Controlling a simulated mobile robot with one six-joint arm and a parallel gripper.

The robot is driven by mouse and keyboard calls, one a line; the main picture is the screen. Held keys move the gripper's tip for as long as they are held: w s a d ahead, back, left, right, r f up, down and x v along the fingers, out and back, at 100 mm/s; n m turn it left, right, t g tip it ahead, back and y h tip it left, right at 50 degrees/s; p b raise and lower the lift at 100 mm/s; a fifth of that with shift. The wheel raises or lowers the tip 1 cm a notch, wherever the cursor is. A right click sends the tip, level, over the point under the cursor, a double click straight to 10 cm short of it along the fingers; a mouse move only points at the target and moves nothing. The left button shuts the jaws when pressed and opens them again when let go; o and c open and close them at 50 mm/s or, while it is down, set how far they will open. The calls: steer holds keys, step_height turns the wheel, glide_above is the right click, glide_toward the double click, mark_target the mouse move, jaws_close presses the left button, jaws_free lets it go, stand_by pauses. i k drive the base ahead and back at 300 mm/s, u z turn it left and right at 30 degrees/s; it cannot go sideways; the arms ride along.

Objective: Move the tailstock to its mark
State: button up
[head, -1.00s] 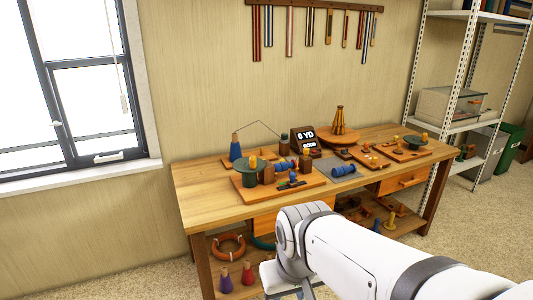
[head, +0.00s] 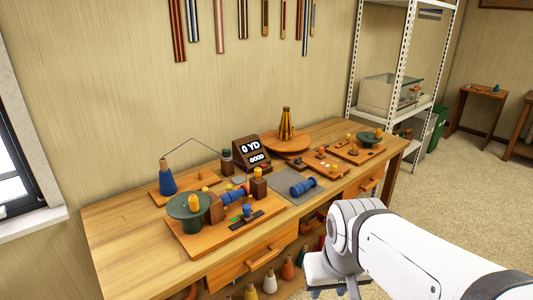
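A wooden winder board (head: 190,246) lies on the workbench. It carries a green disc (head: 187,207) with a yellow knob, a blue and orange spool (head: 233,193), and a brown upright block with a yellow knob (head: 259,184) at the spool's right end. That block looks like the tailstock, but I cannot be sure. In front of the spool is a dark strip (head: 247,220) with small coloured patches and a blue-knobbed piece. Which patch is the mark is too small to tell. My gripper (head: 330,291) is low at the bottom edge, in front of the bench, partly cut off and apart from the board.
A sign reading "0 YD GOOD" (head: 252,153) stands behind the board. A blue cone (head: 167,179) with thread is at left. A blue roll (head: 303,187) lies on a grey mat (head: 281,190). A round stand (head: 286,142) and other boards fill the right. The front left benchtop is clear.

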mark_target(258, 184)
steer(key=z, duration=0.15)
steer(key=i, duration=1.3)
steer(key=u, duration=0.55)
steer(key=k, duration=0.7)
steer(key=u, duration=0.15)
steer(key=i, duration=0.75)
steer(key=z, duration=0.1)
